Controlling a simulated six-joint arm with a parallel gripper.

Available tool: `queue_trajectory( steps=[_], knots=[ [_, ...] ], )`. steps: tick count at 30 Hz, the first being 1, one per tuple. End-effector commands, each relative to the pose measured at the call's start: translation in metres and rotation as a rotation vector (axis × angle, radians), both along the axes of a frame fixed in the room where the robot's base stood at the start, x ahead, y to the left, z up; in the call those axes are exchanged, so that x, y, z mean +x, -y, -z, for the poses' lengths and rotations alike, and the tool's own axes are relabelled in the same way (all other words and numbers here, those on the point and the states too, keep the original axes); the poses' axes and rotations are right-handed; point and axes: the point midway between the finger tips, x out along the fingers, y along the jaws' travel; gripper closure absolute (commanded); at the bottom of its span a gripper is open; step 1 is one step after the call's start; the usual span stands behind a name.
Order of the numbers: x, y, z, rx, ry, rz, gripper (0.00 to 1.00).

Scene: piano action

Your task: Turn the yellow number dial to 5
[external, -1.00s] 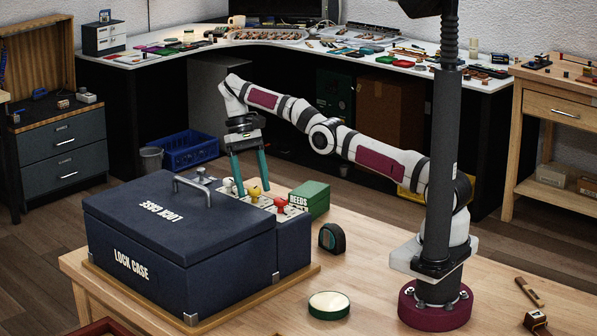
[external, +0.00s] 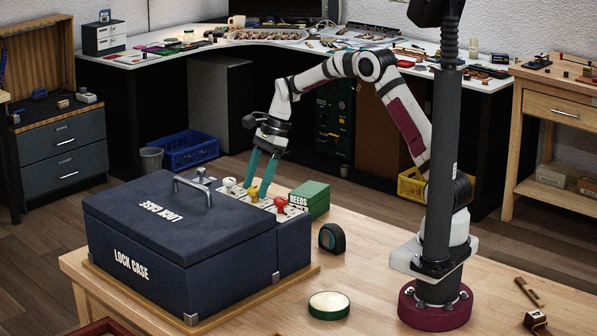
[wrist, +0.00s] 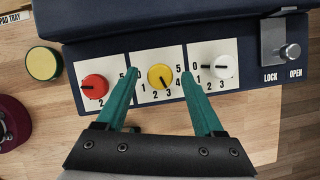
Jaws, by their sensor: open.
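The yellow number dial (wrist: 161,77) is the middle of three dials on white number cards on the lock case (external: 183,235). Its dark pointer slants down and right, near the 3. In the external view the yellow dial (external: 253,193) is partly hidden by the fingers. My gripper (wrist: 159,75) is open, with its two teal fingers on the left and right sides of the dial in the wrist view. Gaps show between fingers and dial there; I cannot tell their height over the panel. In the external view my gripper (external: 258,193) points down at the dial.
The red dial (wrist: 95,88) and white dial (wrist: 221,67) flank the yellow one closely. A LOCK/OPEN lever (wrist: 288,51) is at the right end. A green box (external: 312,198) and a dark tape measure (external: 332,237) stand beside the case.

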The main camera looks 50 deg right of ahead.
Motion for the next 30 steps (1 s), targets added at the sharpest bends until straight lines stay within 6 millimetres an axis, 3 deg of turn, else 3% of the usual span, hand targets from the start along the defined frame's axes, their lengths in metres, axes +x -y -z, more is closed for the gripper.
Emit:
queue_trajectory(
  steps=[8, 24, 30],
  knots=[
    [-0.006, -0.002, -0.005, 0.001, 0.003, 0.561, 0.31],
    [-0.046, 0.042, -0.147, 0.000, 0.002, 0.553, 0.31],
    [-0.105, 0.034, -0.139, -0.093, 0.061, 0.212, 0.31]
  ],
)
